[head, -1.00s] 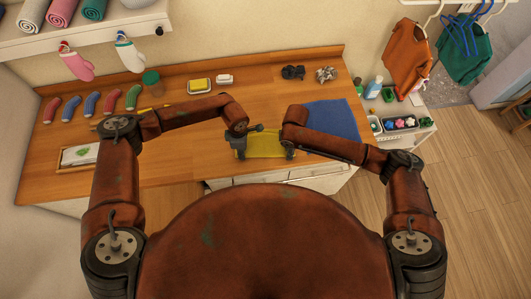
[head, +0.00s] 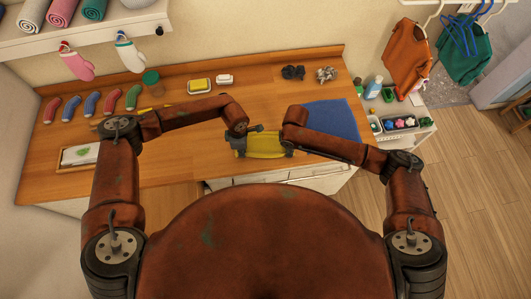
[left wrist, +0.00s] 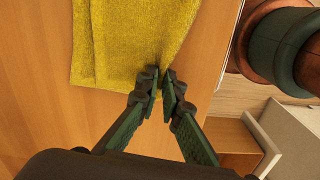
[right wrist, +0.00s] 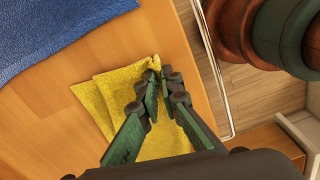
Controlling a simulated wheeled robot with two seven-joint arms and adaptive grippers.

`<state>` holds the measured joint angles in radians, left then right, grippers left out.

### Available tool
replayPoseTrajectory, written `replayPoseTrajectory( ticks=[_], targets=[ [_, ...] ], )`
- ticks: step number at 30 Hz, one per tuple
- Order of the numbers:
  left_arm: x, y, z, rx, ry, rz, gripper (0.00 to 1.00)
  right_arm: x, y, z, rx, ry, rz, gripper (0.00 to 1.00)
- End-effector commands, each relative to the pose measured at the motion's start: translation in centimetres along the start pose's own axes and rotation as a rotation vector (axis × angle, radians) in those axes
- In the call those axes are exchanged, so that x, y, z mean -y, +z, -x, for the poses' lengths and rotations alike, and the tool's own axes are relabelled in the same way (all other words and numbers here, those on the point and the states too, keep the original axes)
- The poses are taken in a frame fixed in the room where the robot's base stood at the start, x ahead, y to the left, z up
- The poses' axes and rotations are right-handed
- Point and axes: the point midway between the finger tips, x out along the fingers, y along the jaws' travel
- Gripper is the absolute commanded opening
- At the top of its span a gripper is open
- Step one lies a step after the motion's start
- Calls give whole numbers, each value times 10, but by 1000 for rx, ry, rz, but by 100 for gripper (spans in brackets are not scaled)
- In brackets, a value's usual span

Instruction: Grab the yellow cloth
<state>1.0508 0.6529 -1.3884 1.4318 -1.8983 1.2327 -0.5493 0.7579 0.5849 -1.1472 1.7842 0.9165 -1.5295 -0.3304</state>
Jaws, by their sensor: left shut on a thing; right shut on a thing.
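The yellow cloth (head: 262,145) lies near the front edge of the wooden counter, between my two grippers. In the left wrist view, my left gripper (left wrist: 162,82) is shut on one corner of the yellow cloth (left wrist: 130,40), and the cloth is creased at the fingertips. In the right wrist view, my right gripper (right wrist: 158,75) is shut on another corner of the cloth (right wrist: 95,98), which is bunched there. In the head view, the left gripper (head: 238,150) is at the cloth's left end and the right gripper (head: 290,150) at its right end.
A blue cloth (head: 332,120) lies flat on the counter (head: 190,150), right of the yellow one. Several socks, a jar (head: 152,82) and a yellow sponge dish (head: 199,86) stand toward the back and left. A tray (head: 72,165) sits at the front left.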

Motion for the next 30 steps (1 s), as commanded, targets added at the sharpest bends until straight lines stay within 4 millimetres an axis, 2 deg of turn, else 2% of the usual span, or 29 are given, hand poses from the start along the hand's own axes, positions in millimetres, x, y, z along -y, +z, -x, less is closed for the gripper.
replayPoseTrajectory(
  ticks=[20,30],
  targets=[
    [4,-2,-4,-6,-7,0,0,3,1,-2,3,-7,-1,0],
    [2,-2,18,-5,-3,0,0,1,1,19,3,-3,-1,0]
  ],
)
